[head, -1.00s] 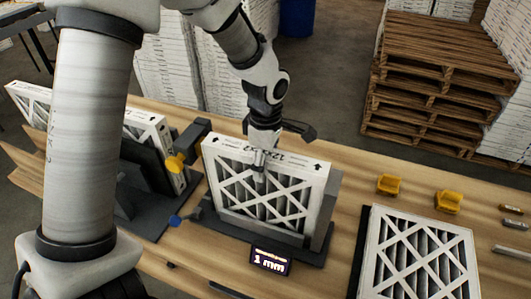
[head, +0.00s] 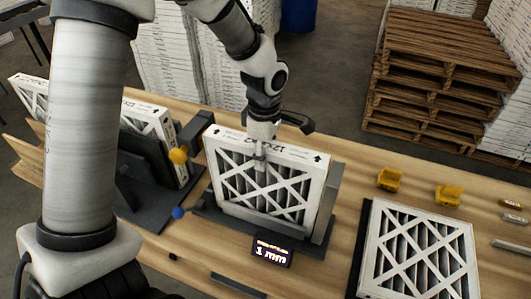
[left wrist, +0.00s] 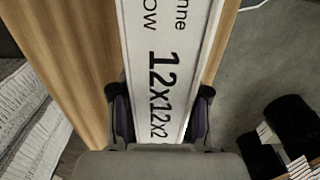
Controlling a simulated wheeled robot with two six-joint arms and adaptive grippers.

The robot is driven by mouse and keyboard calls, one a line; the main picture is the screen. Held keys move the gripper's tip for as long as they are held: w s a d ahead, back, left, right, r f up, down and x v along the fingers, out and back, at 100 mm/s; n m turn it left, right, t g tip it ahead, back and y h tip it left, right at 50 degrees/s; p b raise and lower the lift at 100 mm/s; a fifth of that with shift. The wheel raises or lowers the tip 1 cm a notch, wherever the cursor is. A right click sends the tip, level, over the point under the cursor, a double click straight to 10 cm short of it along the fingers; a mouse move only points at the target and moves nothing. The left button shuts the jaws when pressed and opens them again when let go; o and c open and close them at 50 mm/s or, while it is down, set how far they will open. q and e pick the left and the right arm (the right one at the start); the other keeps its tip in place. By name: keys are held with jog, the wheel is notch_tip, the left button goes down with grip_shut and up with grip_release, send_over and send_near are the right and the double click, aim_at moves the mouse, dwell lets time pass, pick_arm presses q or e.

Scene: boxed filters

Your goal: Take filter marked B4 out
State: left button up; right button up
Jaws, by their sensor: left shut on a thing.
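A white-framed filter (head: 265,188) with a pleated, cross-barred face stands upright in a dark stand (head: 322,236) in the middle of the head view. My left gripper (head: 260,158) comes down from above and is shut on its top edge. In the left wrist view, the gripper's two fingers (left wrist: 160,112) lie on either side of the filter's white edge (left wrist: 168,40), which reads "12x12x2". I see no B4 mark on any filter. My right gripper is not in view.
A small display (head: 271,251) reading "1 mm" sits before the stand. More filters stand in a dark rack (head: 128,168) at left, partly behind my arm. Another filter (head: 420,255) lies flat at right. Two yellow pieces (head: 390,179) lie behind it on the wooden table (head: 345,175).

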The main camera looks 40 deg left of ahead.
pick_arm(q)
jog(key=shift+s+f, duration=0.1)
jog(key=o, duration=0.9)
jog(key=shift+w+f, duration=0.1)
jog(key=shift+w, duration=0.1)
jog(key=shift+r+p, duration=1.9)
jog(key=shift+r, duration=1.7)
jog(key=o, duration=0.6)
